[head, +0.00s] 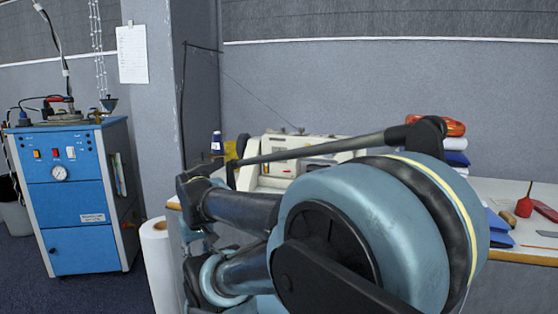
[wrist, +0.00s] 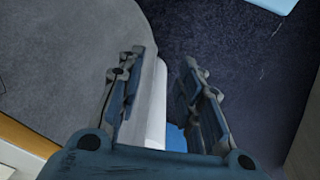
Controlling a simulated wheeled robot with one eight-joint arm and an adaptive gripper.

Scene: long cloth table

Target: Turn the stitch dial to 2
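The cream sewing machine (head: 312,148) stands on the table in the head view, partly covered by my arm. I cannot make out the stitch dial in either view. My gripper (wrist: 162,68) shows in the wrist view with its two fingers spread apart and nothing held between them. It points down past the table toward the floor, away from the machine.
A blue cabinet (head: 78,204) stands left. Dark carpet (wrist: 235,45) shows below my gripper.

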